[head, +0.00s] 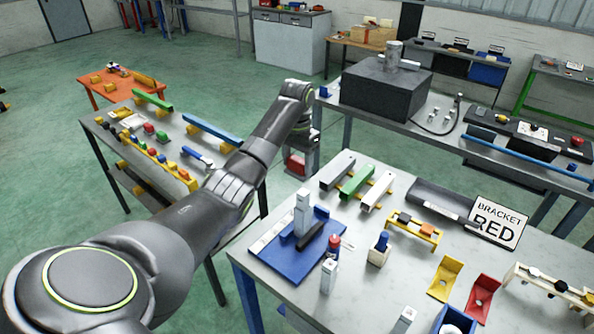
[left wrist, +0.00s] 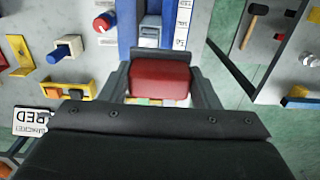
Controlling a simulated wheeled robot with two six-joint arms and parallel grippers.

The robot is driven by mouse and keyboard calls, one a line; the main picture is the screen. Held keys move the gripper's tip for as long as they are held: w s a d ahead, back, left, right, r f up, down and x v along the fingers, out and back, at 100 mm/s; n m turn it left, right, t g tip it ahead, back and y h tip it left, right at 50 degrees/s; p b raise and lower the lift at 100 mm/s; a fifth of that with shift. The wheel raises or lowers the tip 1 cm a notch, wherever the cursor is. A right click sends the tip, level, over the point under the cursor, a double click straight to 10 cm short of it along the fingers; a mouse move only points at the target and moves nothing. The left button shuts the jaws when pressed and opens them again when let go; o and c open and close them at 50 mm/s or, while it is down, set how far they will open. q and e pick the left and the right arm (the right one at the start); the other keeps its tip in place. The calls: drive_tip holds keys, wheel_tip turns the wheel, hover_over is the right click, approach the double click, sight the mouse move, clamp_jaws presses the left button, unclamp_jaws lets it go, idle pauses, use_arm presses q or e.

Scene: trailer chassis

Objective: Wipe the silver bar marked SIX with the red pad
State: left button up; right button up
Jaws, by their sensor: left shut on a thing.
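The red pad (head: 296,163) is held in my left gripper (head: 298,168), over the table's back left edge. The wrist view shows the red pad (left wrist: 160,80) between both fingers. To the right of it, a grey-silver bar (head: 338,168), a green bar (head: 357,183) and a pale silver bar (head: 377,191) lie side by side across yellow supports. I cannot read SIX on any bar. The pad is apart from the bars in the head view. My right gripper is not in view.
A blue base with a grey upright device (head: 302,215) stands in front of the bars. A dark tray (head: 435,199) and a sign reading BRACKET RED (head: 495,222) are to the right. Another table (head: 110,130) with small parts stands left; a floor gap separates the tables.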

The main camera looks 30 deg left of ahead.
use_arm(q)
drive_tip(key=shift+a+r, duration=0.25)
drive_tip(key=shift+r, duration=0.5)
drive_tip(key=shift+d+r, duration=0.2)
drive_tip(key=shift+r, duration=0.2)
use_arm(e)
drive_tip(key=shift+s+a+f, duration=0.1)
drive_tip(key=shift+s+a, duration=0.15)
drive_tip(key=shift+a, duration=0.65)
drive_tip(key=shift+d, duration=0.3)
